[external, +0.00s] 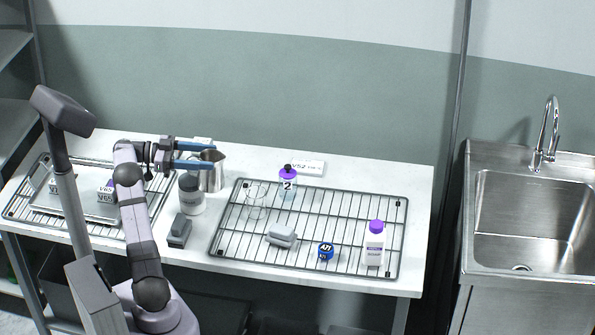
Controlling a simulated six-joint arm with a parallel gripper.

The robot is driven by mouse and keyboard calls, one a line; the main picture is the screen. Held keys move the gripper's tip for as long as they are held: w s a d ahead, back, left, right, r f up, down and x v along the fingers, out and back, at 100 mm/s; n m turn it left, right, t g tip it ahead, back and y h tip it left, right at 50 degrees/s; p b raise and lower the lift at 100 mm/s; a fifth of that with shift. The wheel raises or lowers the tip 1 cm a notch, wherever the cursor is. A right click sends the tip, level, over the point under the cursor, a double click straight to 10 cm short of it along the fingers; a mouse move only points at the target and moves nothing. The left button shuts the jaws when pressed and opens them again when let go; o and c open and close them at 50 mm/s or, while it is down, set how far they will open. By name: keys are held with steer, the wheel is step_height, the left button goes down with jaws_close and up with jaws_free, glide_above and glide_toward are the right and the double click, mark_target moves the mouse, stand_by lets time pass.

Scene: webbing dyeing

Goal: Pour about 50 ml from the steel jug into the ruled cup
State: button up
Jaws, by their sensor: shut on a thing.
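The steel jug (212,177) is upright at the back of the table, left of the right-hand wire rack. My gripper (207,157) reaches it from the left, with its blue fingers at the jug's upper part. It is shut on the jug. I cannot tell whether the jug's base touches the table. A clear glass-like cup (256,203) stands on the left part of the rack, to the right of the jug and apart from it. It appears to be the ruled cup, but its markings are too small to read. The jug's contents are hidden.
A grey-lidded jar (191,195) and a dark grey block (179,231) stand near the jug. A sink (530,220) is far right.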

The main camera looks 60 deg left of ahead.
mark_target(225, 163)
steer(key=shift+w+d+r+g+y+p, duration=0.2)
steer(key=shift+w+d+g+y+p, duration=0.25)
steer(key=shift+p, duration=0.55)
steer(key=g+p, duration=0.1)
steer(key=w+d+f+p, duration=0.1)
steer(key=p, duration=0.1)
steer(key=shift+w+g+y, duration=0.25)
steer(key=shift+w+g, duration=0.05)
steer(key=shift+g, duration=0.05)
steer(key=w+f+g+y+p, duration=0.1)
steer(key=p, duration=0.2)
steer(key=shift+w+d, duration=0.2)
steer(key=shift+d, duration=0.2)
steer(key=w+d+f+g+y+p, duration=0.1)
steer(key=p, duration=0.3)
steer(key=w+f+g+y+p, duration=0.1)
steer(key=g+p, duration=0.1)
steer(key=p, duration=0.3)
steer(key=shift+w+d+f, duration=0.15)
steer(key=shift+d, duration=0.25)
steer(key=shift+w+f+g+b, duration=0.15)
steer(key=shift+f+g+b, duration=0.15)
steer(key=shift+f+b, duration=0.15)
steer(key=shift+w+d+f+g+y+p, duration=0.1)
steer(key=shift+w+d+g+y+p, duration=0.2)
steer(key=shift+g+y+p, duration=0.45)
steer(key=shift+w+d+g+y+p, duration=0.15)
steer(key=shift+w+g+y+p, duration=0.35)
steer(key=shift+g+p, duration=0.45)
